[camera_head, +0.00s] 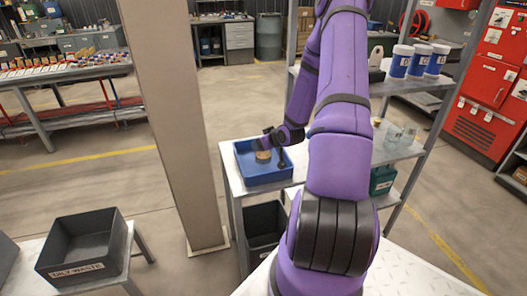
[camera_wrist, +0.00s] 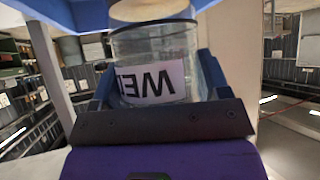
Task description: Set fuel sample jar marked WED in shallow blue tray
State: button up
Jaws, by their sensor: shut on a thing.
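The fuel sample jar (camera_head: 262,156) is small and clear with a tan lid, and it shows within the blue tray's outline in the head view. In the wrist view the jar (camera_wrist: 152,52) stands between my fingers, and its white label reads WED upside down. My gripper (camera_head: 270,145) is shut on the jar. In the wrist view its fingers (camera_wrist: 157,78) lie on both sides of the glass. The shallow blue tray (camera_head: 265,179) sits on a light bench, and a blue surface crosses the wrist view's top. Whether the jar's base touches the tray floor is hidden.
A beige post (camera_head: 175,110) stands left of the tray. A shelf rack on the right holds white-and-blue tubs (camera_head: 402,62) and clear glass jars (camera_head: 400,137). A dark bin (camera_head: 264,225) sits below the tray. An oily-waste bin (camera_head: 85,245) stands lower left.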

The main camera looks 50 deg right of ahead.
jog(key=shift+f, duration=1.8)
jog(key=shift+f, duration=0.15)
jog(key=o, duration=1.5)
jog(key=shift+c, duration=0.2)
